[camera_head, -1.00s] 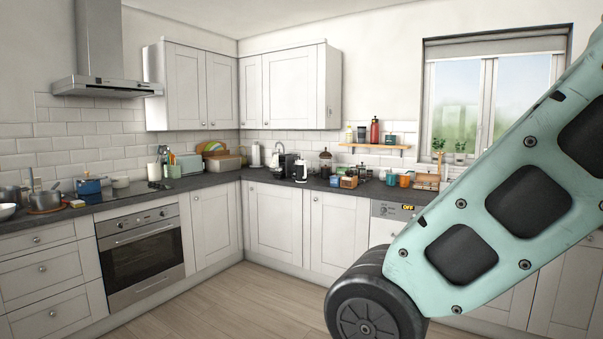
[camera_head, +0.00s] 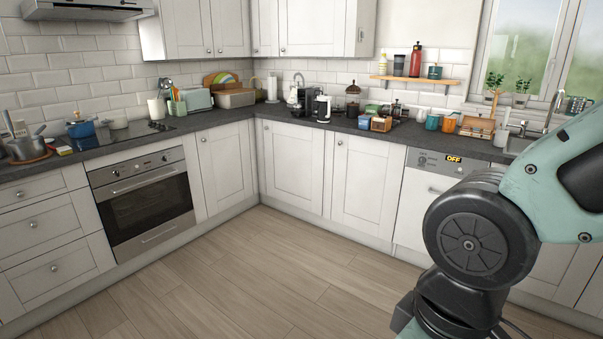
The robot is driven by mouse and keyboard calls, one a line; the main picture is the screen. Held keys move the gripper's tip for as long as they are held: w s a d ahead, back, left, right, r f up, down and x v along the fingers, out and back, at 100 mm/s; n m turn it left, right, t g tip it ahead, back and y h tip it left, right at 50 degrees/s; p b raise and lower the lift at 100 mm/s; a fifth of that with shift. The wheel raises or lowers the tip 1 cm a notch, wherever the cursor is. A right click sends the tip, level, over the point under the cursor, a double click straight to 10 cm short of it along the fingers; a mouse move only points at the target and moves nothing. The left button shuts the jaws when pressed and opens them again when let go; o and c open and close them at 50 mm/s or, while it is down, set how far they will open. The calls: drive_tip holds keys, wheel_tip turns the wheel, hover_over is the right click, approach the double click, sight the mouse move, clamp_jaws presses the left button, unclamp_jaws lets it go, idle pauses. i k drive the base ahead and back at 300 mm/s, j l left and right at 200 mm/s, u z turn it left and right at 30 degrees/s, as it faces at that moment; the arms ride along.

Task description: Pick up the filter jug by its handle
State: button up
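A small white upright vessel with dark parts, which looks like the filter jug (camera_head: 322,109), stands on the slate worktop (camera_head: 232,119) near the back corner. It is too small in the head view to be sure what it is, and I cannot make out its handle clearly. My gripper is out of view. Only my mint-green arm with its round black joint shows at the right, well in front of the worktop and apart from the jug.
A black coffee machine (camera_head: 303,99) stands left of the jug. Small boxes (camera_head: 381,123), mugs (camera_head: 432,122) and a wooden crate (camera_head: 477,126) crowd the worktop to its right. A shelf (camera_head: 415,80) hangs above. The wooden floor (camera_head: 270,270) is clear before the cabinets.

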sight(323, 102)
drive_tip(key=i, duration=2.5)
drive_tip(key=i+l+u, duration=0.3)
drive_tip(key=i, duration=0.45)
drive_tip(key=i+l+u, duration=0.3)
drive_tip(key=i, duration=0.45)
drive_tip(key=i+l+u, duration=0.3)
drive_tip(key=i+l, duration=0.35)
